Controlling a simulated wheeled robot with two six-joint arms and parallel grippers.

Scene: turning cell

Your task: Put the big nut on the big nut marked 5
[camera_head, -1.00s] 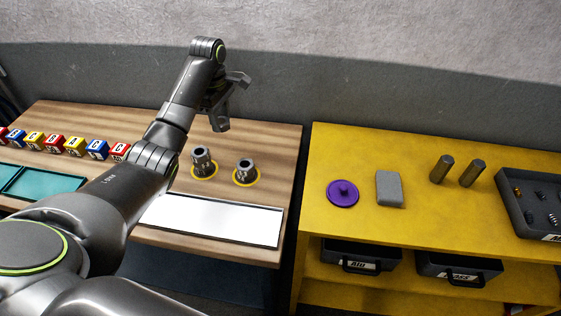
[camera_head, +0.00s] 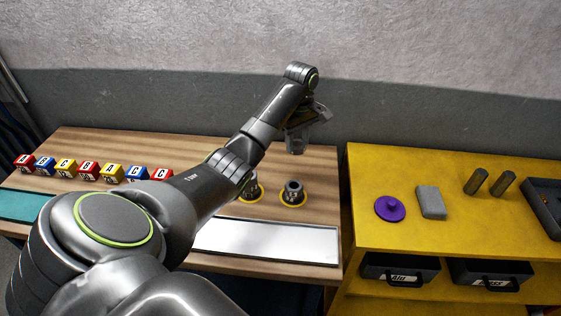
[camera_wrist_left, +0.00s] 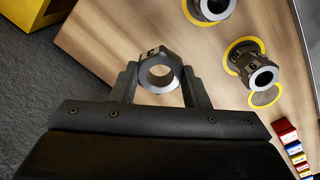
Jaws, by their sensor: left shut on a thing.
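My left gripper (camera_head: 296,146) is shut on a big grey hex nut, held above the back of the wooden table. In the left wrist view the held nut (camera_wrist_left: 160,72) sits between the two fingertips, its bore facing the camera; a dark mark on its side is too small to read surely. Two grey nuts stand on the table in yellow rings: the right nut (camera_head: 293,192) is clear, and the left nut (camera_head: 252,187) is partly hidden by my arm. The left wrist view shows them apart from the held nut; one marked nut (camera_wrist_left: 260,72) has an unclear digit. My right gripper is out of view.
A white tray (camera_head: 270,241) lies in front of the nuts. Lettered blocks (camera_head: 89,171) line the table's left. A gap separates it from the yellow bench (camera_head: 385,172), holding a purple lidded disc (camera_head: 390,208), a grey block (camera_head: 431,202) and two dark cylinders.

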